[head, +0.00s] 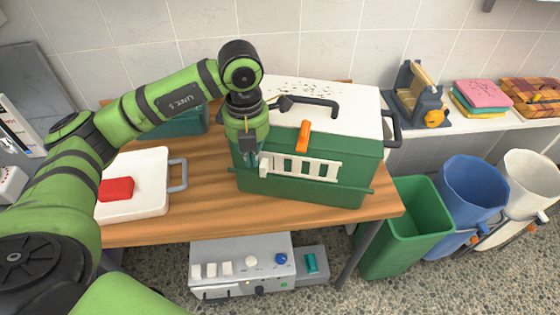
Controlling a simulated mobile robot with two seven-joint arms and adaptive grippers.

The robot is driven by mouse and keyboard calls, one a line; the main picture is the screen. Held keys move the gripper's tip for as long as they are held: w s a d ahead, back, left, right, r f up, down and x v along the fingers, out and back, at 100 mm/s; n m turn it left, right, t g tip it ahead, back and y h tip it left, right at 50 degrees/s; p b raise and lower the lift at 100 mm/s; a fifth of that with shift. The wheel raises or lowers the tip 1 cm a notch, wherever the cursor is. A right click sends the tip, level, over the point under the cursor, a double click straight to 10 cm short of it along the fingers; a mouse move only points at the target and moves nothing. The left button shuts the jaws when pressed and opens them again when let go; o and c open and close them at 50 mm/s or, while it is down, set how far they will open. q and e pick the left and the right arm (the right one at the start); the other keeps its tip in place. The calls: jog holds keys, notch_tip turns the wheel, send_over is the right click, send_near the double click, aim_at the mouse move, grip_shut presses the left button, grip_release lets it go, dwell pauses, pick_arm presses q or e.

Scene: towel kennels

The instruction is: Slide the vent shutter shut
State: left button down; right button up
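A green carrier box (350,180) with a white lid (352,100) stands on the wooden table. Its front wall bears a white slotted vent panel (305,168), with dark green showing through the slots. A small white tab (263,166) stands out at the panel's left end. My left gripper (247,162) points down at the box's front left, right beside the tab. I cannot tell whether it touches the tab. The fingers are dark and small here, partly hidden by the wrist, so their opening is unclear. My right gripper is not in view.
An orange latch (302,136) and a black handle (310,102) stand out on the box. A white tray (150,205) with a red block (116,189) lies left on the table (200,225). Green (405,225), blue (470,190) and white (530,180) bins stand right.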

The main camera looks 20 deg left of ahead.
pick_arm(q)
notch_tip(320, 180, up, 7)
jog(key=p, duration=0.3)
jog(key=shift+s+a+p, duration=0.15)
jog(key=shift+a+p, duration=0.25)
jog(key=shift+f, duration=0.15)
